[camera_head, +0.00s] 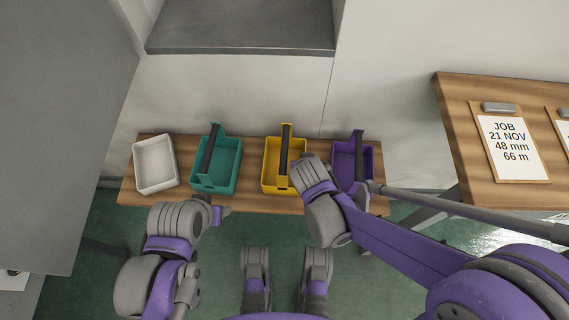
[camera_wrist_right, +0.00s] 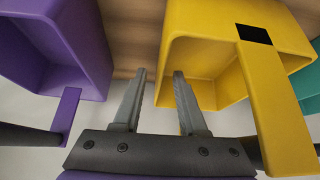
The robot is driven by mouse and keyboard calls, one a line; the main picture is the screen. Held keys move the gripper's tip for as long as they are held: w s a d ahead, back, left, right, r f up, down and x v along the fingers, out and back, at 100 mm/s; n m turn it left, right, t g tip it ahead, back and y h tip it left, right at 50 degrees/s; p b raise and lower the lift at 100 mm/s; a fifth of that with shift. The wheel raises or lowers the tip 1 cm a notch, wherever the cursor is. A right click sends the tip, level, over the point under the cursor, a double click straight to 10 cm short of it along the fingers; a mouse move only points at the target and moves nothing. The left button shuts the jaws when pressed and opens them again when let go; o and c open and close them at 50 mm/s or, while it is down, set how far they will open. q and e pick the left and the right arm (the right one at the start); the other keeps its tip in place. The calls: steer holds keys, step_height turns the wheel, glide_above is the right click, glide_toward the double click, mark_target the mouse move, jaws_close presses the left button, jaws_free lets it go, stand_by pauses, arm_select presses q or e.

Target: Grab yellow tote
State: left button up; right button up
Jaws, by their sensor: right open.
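The yellow tote (camera_head: 270,182) stands on the wooden bench, third from the left, with a dark bar handle (camera_head: 284,150) across its top. In the right wrist view the yellow tote (camera_wrist_right: 215,30) fills the upper right, its open inside facing the camera. My right gripper (camera_wrist_right: 160,73) is open and empty; one finger overlaps the tote's near wall, the other lies over the gap toward the purple tote. In the head view my right gripper (camera_head: 306,163) is at the tote's right side. My left gripper (camera_head: 222,211) hangs by the bench's front edge; its fingers are too small to read.
A purple tote (camera_head: 341,160) stands close right of the yellow one, partly behind my right arm. A teal tote (camera_head: 230,165) and a white bin (camera_head: 155,165) stand to the left on the bench (camera_head: 250,201). A table (camera_head: 470,175) with a job clipboard (camera_head: 511,150) is at right.

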steer(key=shift+x, duration=0.75)
jaws_close()
stand_by(0.9)
